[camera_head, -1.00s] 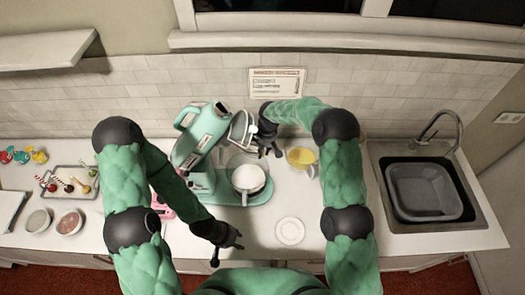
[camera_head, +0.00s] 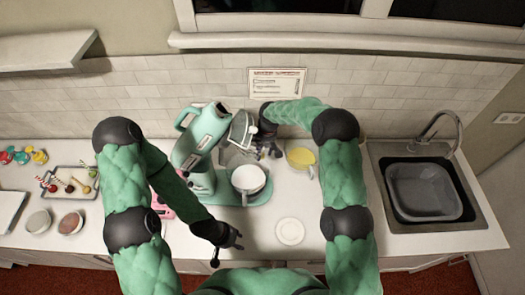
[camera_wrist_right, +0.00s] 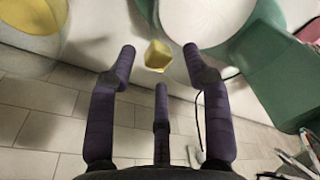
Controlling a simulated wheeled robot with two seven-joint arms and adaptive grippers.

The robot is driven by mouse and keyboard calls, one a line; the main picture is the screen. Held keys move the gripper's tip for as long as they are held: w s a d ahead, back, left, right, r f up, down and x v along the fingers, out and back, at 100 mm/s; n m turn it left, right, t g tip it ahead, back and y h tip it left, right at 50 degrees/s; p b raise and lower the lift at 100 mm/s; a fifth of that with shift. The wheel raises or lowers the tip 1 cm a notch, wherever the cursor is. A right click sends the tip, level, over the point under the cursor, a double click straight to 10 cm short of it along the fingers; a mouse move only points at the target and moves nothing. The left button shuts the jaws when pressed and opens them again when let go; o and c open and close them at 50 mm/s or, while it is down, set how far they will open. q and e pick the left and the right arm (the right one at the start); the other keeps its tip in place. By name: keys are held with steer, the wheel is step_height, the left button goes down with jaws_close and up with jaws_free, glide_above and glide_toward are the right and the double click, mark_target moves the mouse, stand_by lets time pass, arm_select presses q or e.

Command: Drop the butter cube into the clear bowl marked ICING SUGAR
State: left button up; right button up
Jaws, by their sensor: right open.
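The butter cube (camera_wrist_right: 157,56) is a small yellow block in the right wrist view, between and just beyond my fingertips. It shows a gap to the fingers on either side; I cannot tell whether it is in the air or resting on something. My right gripper (camera_head: 269,152) is open behind the mixer bowl and left of a jug with yellow contents; its spread fingers also show in the right wrist view (camera_wrist_right: 159,72). No ICING SUGAR marking is readable, so I cannot pick out that clear bowl. My left gripper (camera_head: 229,243) is open and empty near the front edge.
A mint stand mixer (camera_head: 203,135) with a white-filled bowl (camera_head: 248,180) stands left of my right gripper. The yellow-filled jug (camera_head: 301,158) is to its right. A small white saucer (camera_head: 290,231) lies in front. The sink (camera_head: 425,190) is far right.

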step_height(320, 180, up, 8)
steer(key=b, duration=0.2)
steer(key=shift+d, duration=0.45)
steer(key=shift+s, duration=0.1)
